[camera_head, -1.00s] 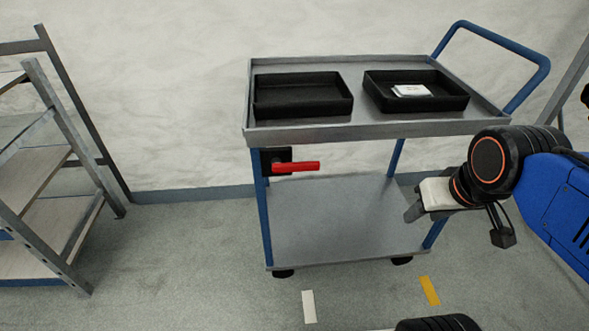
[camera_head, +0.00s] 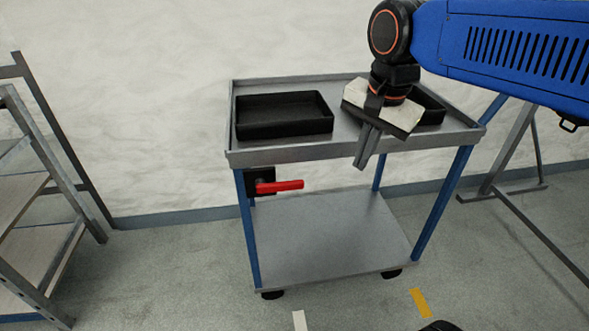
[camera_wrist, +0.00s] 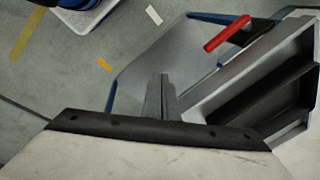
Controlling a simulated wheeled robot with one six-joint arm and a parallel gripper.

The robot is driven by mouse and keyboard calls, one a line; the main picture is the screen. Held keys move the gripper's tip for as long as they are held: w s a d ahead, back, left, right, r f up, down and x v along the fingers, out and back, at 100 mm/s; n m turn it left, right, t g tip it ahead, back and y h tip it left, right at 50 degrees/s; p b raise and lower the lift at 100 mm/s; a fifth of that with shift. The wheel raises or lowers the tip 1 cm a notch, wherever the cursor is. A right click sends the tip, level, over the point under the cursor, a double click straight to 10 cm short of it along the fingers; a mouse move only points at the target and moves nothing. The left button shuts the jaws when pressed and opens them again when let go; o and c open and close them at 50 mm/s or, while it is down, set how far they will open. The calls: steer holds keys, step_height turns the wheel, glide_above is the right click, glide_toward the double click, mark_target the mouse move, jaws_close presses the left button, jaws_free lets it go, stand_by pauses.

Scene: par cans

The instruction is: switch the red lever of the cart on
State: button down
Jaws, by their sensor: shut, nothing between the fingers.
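The cart (camera_head: 290,153) is a grey two-shelf trolley with blue legs. Its red lever (camera_head: 279,187) sits on a black plate under the left end of the top shelf's front edge. The lever lies about level and points right. In the wrist view the red lever (camera_wrist: 227,34) shows above and to the right of my fingers. My gripper (camera_head: 362,163) is shut and empty, pointing down in front of the cart's top, right of the lever and a little higher in the picture. It also shows in the wrist view (camera_wrist: 162,80). It is apart from the lever.
Two black trays stand on the cart top: the left tray (camera_head: 284,115) is clear to see, the right tray (camera_head: 431,106) is mostly behind my gripper. A shelf rack (camera_head: 30,190) stands at left. Floor between rack and cart is free.

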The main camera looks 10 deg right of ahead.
mark_target(300, 180)
steer(key=w+a+r+m+g, duration=0.1)
steer(key=w+a+r+m, duration=0.2)
steer(key=a, duration=0.3)
steer(key=w+a+r+m+g, duration=0.1)
steer(key=w+a+r+m, duration=0.2)
steer(key=a+m, duration=0.2)
steer(key=shift+w+a+r+h, duration=0.2)
steer(key=shift+w+a+h, duration=0.15)
steer(key=shift+a, duration=0.7)
steer(key=shift+f, duration=0.1)
step_height(300, 180, down, 14)
steer(key=shift+r, duration=0.1)
steer(key=shift+d+f+y, duration=0.3)
steer(key=shift+f+y, duration=0.2)
steer(key=shift+y, duration=0.25)
steer(key=shift+w+d+f, duration=0.1)
steer(key=shift+d+f, duration=0.05)
steer(key=shift+f, duration=0.75)
steer(key=shift+d+f, duration=0.15)
steer(key=shift+f, duration=0.7)
steer(key=shift+r, duration=0.1)
